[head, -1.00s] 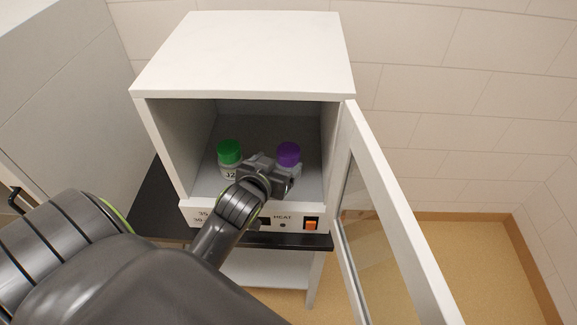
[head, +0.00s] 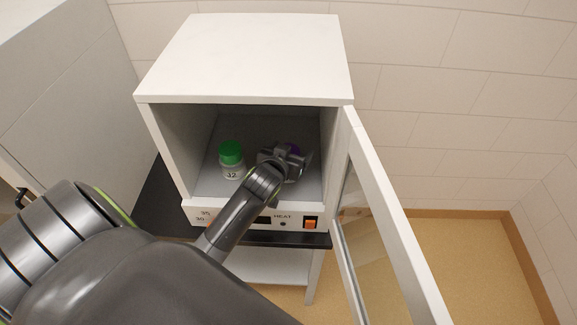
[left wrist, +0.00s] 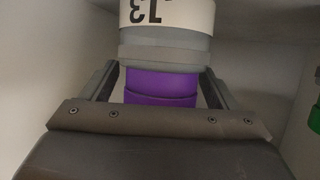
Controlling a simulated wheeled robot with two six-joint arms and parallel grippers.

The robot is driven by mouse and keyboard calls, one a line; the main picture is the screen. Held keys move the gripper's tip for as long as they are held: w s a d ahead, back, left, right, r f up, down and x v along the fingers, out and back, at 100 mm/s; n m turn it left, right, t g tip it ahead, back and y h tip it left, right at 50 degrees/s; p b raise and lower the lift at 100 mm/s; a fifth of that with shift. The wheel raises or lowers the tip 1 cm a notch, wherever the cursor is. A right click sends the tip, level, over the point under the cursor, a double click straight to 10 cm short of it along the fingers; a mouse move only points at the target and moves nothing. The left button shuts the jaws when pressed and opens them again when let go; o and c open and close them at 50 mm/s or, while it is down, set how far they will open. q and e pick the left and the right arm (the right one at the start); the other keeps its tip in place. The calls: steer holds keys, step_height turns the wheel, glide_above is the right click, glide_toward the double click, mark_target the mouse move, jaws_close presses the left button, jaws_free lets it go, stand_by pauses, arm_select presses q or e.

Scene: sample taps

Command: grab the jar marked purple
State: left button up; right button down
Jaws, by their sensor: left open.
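The jar with the purple cap (head: 294,149) stands inside the open cabinet, on the right, mostly hidden behind my left gripper (head: 286,162) in the head view. In the left wrist view its purple cap (left wrist: 160,86) and its white label (left wrist: 168,14) show upside down. My left gripper (left wrist: 160,72) is open, with one finger on each side of the purple cap. I cannot tell whether the fingers touch it. A green-capped jar (head: 231,158) marked J2 stands to the left on the cabinet floor. My right gripper is not in view.
The white cabinet (head: 245,60) has close side walls and a roof above the jars. Its glazed door (head: 385,215) stands open on the right. The front panel has an orange switch (head: 311,223). In the left wrist view the green cap (left wrist: 316,118) shows at the right edge.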

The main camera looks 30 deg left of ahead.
arm_select(q)
steer(key=c, duration=1.5)
